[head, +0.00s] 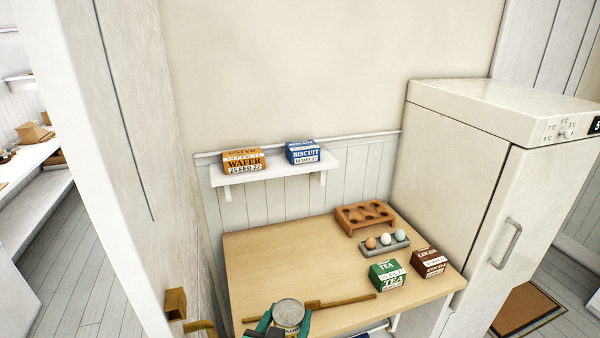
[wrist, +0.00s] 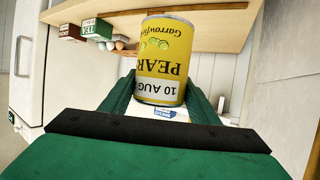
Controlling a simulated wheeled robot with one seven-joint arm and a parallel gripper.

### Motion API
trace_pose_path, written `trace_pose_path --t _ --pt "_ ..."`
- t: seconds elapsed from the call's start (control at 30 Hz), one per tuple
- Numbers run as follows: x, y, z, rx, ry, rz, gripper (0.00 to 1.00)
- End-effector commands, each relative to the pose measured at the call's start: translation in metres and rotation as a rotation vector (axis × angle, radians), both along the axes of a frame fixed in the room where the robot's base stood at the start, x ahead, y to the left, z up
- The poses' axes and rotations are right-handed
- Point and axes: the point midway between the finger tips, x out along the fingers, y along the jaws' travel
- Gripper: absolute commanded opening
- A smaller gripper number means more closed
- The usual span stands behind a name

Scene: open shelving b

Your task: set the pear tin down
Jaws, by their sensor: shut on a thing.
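The pear tin (head: 289,313) has a pale round lid and shows at the bottom of the head view. In the wrist view the tin (wrist: 165,50) appears upside down, with a yellow label reading PEAR. My gripper (head: 286,324) is shut on the tin, with one green finger on each side; the fingers also show in the wrist view (wrist: 160,97). The tin overlaps the front edge of the wooden tabletop (head: 270,265) in the head view. I cannot tell whether its base touches anything.
A green tea box (head: 387,275), a cocoa box (head: 429,262), an egg tray (head: 370,251) and a holed wooden rack (head: 352,221) occupy the right side. A wall shelf (head: 285,171) holds two boxes.

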Motion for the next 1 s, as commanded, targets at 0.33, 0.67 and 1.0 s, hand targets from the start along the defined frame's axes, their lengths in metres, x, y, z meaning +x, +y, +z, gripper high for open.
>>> trace_pose_path --t 0.33,0.67,1.0 --pt "-0.005 -0.006 -0.044 -0.001 0.001 0.022 0.19" --pt "-0.016 -0.014 -0.145 0.001 0.008 0.079 0.19" --pt "-0.027 -0.018 -0.279 0.003 0.006 0.169 0.19"
